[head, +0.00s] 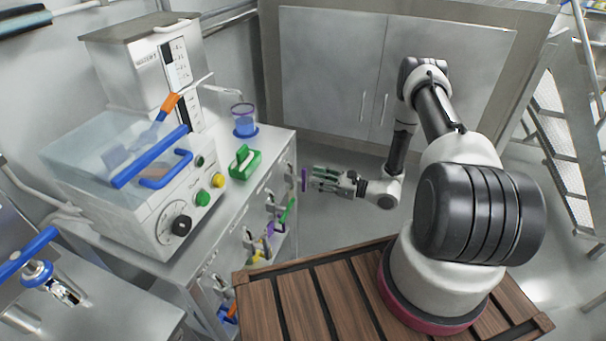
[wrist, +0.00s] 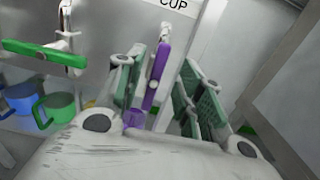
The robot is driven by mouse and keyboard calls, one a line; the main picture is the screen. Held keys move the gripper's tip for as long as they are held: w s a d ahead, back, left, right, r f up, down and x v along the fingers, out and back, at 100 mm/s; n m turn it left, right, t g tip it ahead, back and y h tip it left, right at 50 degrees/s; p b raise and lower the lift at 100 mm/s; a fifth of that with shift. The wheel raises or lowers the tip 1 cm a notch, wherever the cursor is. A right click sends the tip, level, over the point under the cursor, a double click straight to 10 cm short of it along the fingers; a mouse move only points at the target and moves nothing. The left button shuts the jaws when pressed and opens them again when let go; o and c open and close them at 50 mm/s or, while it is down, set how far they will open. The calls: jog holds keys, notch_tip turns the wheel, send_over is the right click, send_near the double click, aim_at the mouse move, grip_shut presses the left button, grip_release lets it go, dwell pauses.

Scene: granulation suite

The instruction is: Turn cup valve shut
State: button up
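The cup valve's purple handle (wrist: 157,75) stands near upright, slightly tilted, under a label reading CUP (wrist: 174,4) in the wrist view. It also shows in the head view as a thin purple bar (head: 304,180) at the far right of the cabinet front. My gripper (wrist: 163,92) is open, with its green-padded fingers on either side of the purple handle. A gap shows between the handle and the right finger; contact on the left side is hard to tell. In the head view my gripper (head: 316,180) reaches left toward the cabinet front.
A green valve handle (wrist: 43,54) lies roughly level to the left. Below are a blue mug (wrist: 58,112), a green mug (wrist: 40,112) and a purple vessel (wrist: 134,118), partly hidden by my gripper. More valves line the cabinet front (head: 262,232).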

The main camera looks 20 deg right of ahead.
aim_at(304, 191)
jog(key=x, duration=0.5)
jog(key=shift+a, duration=0.1)
jog(key=shift+c, duration=0.2)
grip_shut()
